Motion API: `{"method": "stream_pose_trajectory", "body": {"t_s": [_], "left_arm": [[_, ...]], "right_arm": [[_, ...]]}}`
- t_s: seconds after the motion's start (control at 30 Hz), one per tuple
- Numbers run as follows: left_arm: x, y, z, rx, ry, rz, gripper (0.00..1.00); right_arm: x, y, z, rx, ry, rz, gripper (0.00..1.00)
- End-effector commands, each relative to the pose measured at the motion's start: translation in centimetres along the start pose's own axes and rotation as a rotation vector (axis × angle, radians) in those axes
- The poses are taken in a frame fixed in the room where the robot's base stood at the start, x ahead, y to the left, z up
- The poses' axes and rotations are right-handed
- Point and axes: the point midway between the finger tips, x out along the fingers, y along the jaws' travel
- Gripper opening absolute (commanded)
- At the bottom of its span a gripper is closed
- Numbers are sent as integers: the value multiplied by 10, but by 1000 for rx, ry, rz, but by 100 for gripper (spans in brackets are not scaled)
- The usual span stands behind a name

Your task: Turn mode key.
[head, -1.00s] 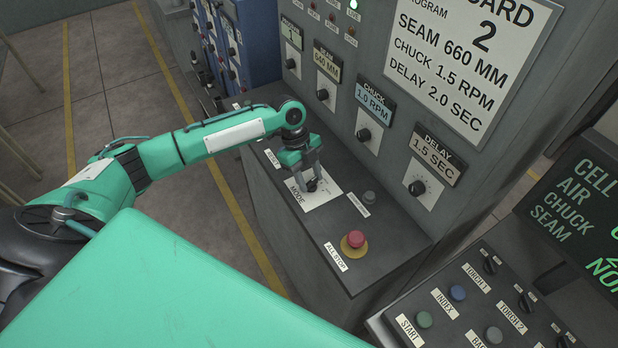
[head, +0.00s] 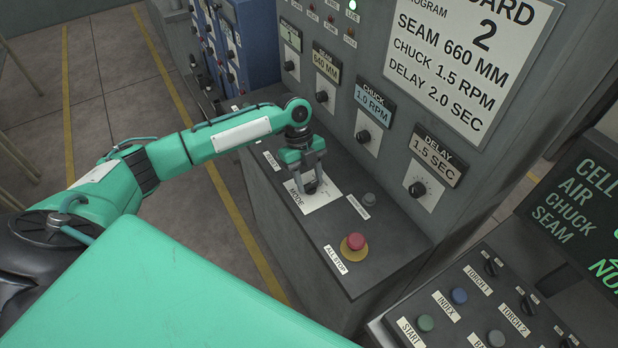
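The mode key is a small dark knob (head: 311,187) on a white plate (head: 318,204) marked MODE, on the sloping ledge of the grey cabinet. My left gripper (head: 309,186) points down over the plate, with its fingers at the key. The fingers hide most of the key, and I cannot tell whether they are closed tight on it. My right gripper is not in view.
A red all-stop button (head: 355,242) and a small grey button (head: 369,199) sit on the same ledge, near the plate. Dial knobs, such as the delay knob (head: 417,189), line the cabinet face. A pendant panel (head: 470,306) stands at the lower right.

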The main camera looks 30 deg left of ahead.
Motion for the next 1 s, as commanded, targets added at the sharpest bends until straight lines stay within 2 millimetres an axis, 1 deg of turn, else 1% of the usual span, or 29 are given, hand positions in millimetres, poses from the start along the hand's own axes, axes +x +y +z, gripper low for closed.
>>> {"method": "stream_pose_trajectory", "body": {"t_s": [0.03,0.1,0.4,0.53,0.67,0.8,1.0], "left_arm": [[-1,0,0,0,-1,-1,52],[-1,0,0,0,-1,-1,64],[-1,0,0,-1,-1,-1,64],[-12,-1,1,-1,-1,-4,64],[-35,-1,2,1,-3,-5,64],[-68,-1,2,0,-3,-5,64],[-110,-1,1,1,-3,-4,64]], "right_arm": [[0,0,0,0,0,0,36],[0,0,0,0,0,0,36],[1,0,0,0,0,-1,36],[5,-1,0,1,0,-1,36],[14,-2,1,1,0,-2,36],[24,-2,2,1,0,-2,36],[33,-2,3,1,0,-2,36]]}}
